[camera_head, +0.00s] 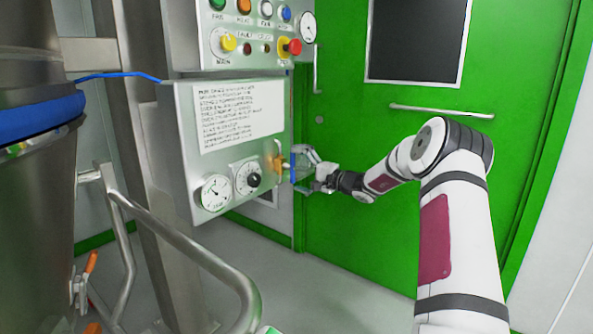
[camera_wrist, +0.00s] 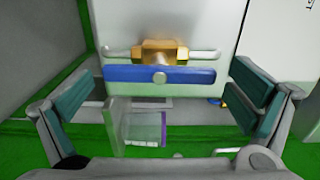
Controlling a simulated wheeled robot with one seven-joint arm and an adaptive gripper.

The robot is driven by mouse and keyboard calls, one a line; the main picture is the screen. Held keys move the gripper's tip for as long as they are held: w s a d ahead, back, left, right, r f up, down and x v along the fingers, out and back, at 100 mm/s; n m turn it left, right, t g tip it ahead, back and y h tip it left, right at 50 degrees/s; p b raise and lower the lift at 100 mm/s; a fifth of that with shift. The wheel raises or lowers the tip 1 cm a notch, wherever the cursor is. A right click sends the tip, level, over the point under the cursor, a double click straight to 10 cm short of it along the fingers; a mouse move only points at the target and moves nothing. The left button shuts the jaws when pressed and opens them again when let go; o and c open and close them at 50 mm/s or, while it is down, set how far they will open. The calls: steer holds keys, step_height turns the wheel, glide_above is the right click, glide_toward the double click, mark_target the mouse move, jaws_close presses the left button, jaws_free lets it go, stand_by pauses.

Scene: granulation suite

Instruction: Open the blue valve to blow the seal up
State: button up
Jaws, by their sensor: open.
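The blue valve handle (camera_wrist: 190,75) is a flat blue bar lying level across the wrist view, with a round bolt at its middle. It sits in front of a brass valve body (camera_wrist: 155,52) with metal pipe stubs on both sides. In the head view the blue handle (camera_head: 292,168) shows edge-on at the right edge of the lower panel. My gripper (camera_wrist: 158,112) is open, its teal-padded fingers to the left and right of the handle, apart from it. In the head view my gripper (camera_head: 308,168) is at the panel's right side, partly overlapping the valve.
The lower panel (camera_head: 185,150) carries a pressure gauge (camera_head: 215,192), a dial knob (camera_head: 248,178) and printed text. Above it is a control box (camera_head: 195,45) with buttons and switches. A green door (camera_head: 400,240) stands behind my arm. A steel rail (camera_head: 190,245) and a vessel (camera_head: 35,215) are left.

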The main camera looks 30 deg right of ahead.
steer(key=v, duration=1.1)
steer(key=shift+s, duration=0.35)
steer(key=shift+d, duration=0.1)
